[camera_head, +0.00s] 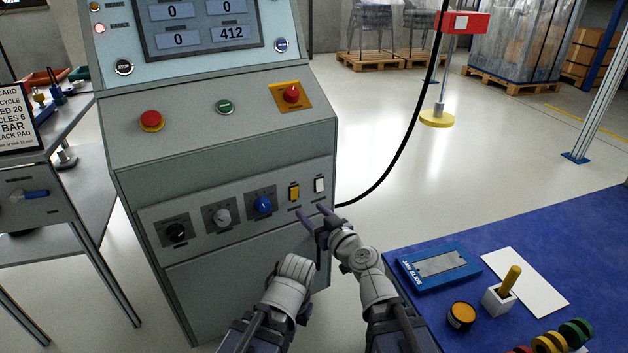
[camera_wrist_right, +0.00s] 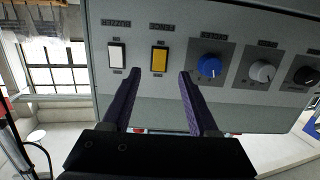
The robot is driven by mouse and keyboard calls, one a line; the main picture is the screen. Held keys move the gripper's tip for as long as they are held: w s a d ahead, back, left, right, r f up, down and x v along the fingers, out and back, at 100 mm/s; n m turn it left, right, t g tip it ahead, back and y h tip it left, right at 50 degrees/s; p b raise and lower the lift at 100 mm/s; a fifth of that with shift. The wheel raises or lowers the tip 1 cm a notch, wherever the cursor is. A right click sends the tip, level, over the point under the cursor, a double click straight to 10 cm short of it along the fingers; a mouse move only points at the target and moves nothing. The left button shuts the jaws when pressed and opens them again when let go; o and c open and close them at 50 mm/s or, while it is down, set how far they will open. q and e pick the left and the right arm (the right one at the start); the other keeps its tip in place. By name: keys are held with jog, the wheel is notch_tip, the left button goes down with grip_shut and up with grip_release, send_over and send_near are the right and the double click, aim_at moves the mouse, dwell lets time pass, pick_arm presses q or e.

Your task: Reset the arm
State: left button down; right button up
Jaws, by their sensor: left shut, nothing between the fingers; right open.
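The grey control cabinet (camera_head: 220,160) stands in front of me. Its lower panel carries a black knob (camera_head: 177,232), a grey knob (camera_head: 222,217), a blue knob (camera_head: 263,205), a yellow switch (camera_head: 294,193) and a white switch (camera_head: 319,185). My right gripper (camera_head: 311,211) is open and empty, just in front of and below the two switches. In the right wrist view, upside down, its spread fingers (camera_wrist_right: 159,75) point at the panel below the yellow switch (camera_wrist_right: 159,60), apparently without touching it. My left gripper (camera_head: 295,268) is shut and empty, lower and nearer me; its fingertips are hard to make out.
A blue-topped table (camera_head: 410,310) at the right holds a blue jaw slide box (camera_head: 438,266), a white block with a yellow peg (camera_head: 500,297) and several coloured discs. A black cable (camera_head: 410,130) hangs right of the cabinet. A grey bench (camera_head: 75,180) stands left.

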jog(key=s+d+f+g+h, duration=0.1)
jog(key=s+d+f+g, duration=0.1)
jog(key=s+f+g, duration=0.3)
jog(key=s+d+f+g+h, duration=0.1)
jog(key=f+g, duration=0.1)
jog(key=f, duration=0.5)
jog(key=s+d+f+m+g+h, duration=0.3)
jog(key=s+d+f, duration=0.1)
jog(key=d, duration=0.3)
jog(key=s+d+f+m+g+h, duration=0.3)
jog(key=s+d, duration=0.2)
jog(key=d, duration=0.2)
jog(key=s+a+r+n+g+h+p, duration=0.15)
jog(key=s+a+r+n+p, duration=0.4)
jog(key=a, duration=0.55)
notch_tip(320, 180, up, 38)
jog(key=m+p, duration=0.1)
jog(key=p, duration=3.7)
jog(key=shift+s+d+r+m, duration=0.25)
jog(key=shift+s+d+m, duration=0.05)
jog(key=shift+s+m, duration=0.05)
